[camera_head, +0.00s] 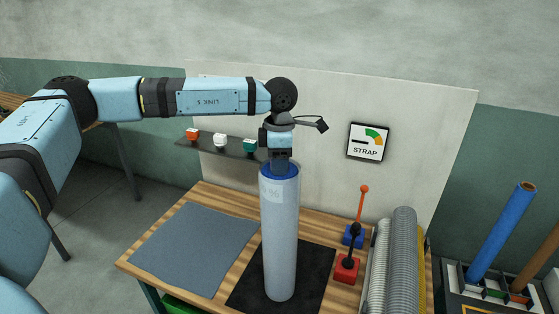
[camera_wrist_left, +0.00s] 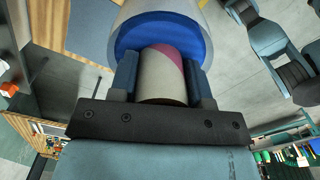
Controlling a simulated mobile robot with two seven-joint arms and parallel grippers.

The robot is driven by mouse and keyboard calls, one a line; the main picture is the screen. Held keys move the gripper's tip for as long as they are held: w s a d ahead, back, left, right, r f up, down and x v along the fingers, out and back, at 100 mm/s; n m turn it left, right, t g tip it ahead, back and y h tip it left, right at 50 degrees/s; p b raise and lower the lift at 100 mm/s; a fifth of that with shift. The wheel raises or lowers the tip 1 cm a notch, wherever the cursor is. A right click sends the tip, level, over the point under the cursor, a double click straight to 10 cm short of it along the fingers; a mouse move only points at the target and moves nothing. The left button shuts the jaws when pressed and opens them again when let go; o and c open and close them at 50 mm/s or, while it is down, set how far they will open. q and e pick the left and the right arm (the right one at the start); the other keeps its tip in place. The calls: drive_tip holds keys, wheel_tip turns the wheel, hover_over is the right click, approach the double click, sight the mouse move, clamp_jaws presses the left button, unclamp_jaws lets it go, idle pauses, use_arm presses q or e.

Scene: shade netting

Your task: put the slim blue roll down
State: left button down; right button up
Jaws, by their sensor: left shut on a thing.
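The slim blue roll (camera_head: 280,235) is upright, with a pale blue-grey, film-like outside, a blue top end and a whitish label. My left gripper (camera_head: 280,157) is above it, shut on the core at its top end. In the left wrist view the fingers (camera_wrist_left: 163,78) are on either side of a pale core with a magenta patch, inside the roll's blue end (camera_wrist_left: 125,38). The roll's lower end is over the black mat (camera_head: 245,290) on the wooden bench. I cannot tell whether it touches the mat. My right gripper is not in view.
A bare grey mat (camera_head: 195,248) lies left of the roll. Red and blue lever bases (camera_head: 346,268) and grey corrugated rolls (camera_head: 402,260) are to the right. A rack (camera_head: 465,290) holds another blue roll (camera_head: 502,232). A STRAP gauge (camera_head: 368,142) and a small shelf (camera_head: 225,147) are behind.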

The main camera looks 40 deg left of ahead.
use_arm(q)
drive_tip(key=shift+f, duration=0.15)
drive_tip(key=c, duration=0.6)
unclamp_jaws()
